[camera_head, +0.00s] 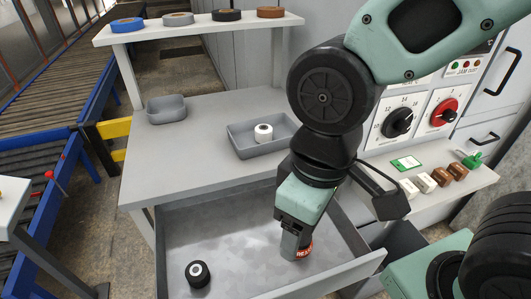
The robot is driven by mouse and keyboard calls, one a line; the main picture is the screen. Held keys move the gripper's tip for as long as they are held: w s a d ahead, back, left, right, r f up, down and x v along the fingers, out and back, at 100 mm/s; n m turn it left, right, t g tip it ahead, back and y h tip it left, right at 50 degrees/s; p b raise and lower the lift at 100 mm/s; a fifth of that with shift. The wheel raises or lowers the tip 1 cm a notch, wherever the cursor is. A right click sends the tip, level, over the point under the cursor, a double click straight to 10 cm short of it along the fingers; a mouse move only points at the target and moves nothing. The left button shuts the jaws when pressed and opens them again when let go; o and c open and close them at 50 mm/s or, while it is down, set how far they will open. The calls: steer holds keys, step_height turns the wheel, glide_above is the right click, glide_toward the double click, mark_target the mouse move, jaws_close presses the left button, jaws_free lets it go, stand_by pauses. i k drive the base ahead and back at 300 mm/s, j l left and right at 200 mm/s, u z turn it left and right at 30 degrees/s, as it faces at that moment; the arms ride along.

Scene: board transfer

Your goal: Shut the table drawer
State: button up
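The table drawer (235,225) is pulled out below the grey table (200,115), its inside exposed. A black tape roll with a white core (197,274) lies at its front left. My gripper (296,243) points down over the right half of the drawer. A grey piece with a red label and white letters (304,252) shows at the fingertips; I cannot tell whether it is held or stands in the drawer. The finger gap is hidden. The drawer's front panel (345,276) is partly visible at the lower right.
A grey tray (238,146) with a white roll (263,133) and an empty grey bin (166,110) stand on the table. Several tape rolls sit on the shelf (200,27) above. A control panel (430,110) is at right; a roller conveyor (60,80) is at left.

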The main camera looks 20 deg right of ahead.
mark_target(235, 230)
steer(key=k+j, duration=0.1)
steer(key=j, duration=0.4)
steer(key=l, duration=2.45)
steer(key=l+u, duration=0.25)
steer(key=u, duration=0.15)
steer(key=k+l+u, duration=0.1)
steer(key=l+u, duration=0.4)
steer(key=u, duration=0.25)
steer(key=j+u, duration=0.1)
steer(key=j, duration=0.15)
steer(key=i, duration=0.05)
